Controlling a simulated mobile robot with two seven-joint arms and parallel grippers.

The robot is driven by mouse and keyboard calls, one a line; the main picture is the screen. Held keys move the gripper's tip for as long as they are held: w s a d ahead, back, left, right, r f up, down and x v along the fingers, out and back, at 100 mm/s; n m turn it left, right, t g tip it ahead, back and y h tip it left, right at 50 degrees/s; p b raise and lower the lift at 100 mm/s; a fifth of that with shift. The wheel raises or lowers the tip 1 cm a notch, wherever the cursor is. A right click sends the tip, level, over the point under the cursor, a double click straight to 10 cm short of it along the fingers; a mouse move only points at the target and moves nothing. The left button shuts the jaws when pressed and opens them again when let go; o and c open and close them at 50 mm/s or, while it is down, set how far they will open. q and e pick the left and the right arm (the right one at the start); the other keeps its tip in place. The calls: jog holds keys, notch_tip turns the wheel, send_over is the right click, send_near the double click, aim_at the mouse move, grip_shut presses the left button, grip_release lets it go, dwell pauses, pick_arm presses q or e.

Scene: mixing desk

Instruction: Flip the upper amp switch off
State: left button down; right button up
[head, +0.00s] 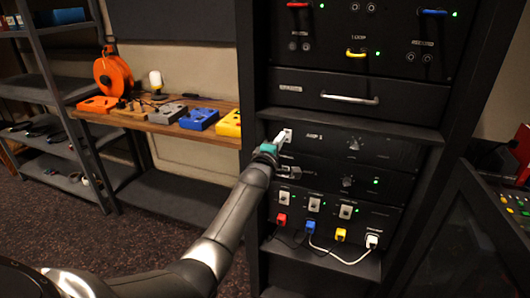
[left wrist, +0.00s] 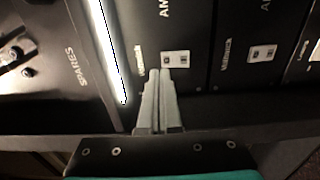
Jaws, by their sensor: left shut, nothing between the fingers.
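The switch position is unclear. My right gripper is not in view.
The lower amp (head: 325,181) sits directly below, with its own switch plate (left wrist: 262,53) and a lit green light. A drawer with a bright bar handle (head: 350,99) is above. Below are several switches and coloured plugs with cables. A wooden shelf (head: 165,124) with pedals stands left.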

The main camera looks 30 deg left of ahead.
pick_arm(q)
jog(key=r+p+v, duration=0.1)
jog(key=p+v, duration=0.1)
jog(key=v, duration=0.8)
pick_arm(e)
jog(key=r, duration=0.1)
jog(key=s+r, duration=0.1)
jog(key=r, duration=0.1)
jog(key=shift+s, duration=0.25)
pick_arm(q)
jog(key=shift+r, duration=0.15)
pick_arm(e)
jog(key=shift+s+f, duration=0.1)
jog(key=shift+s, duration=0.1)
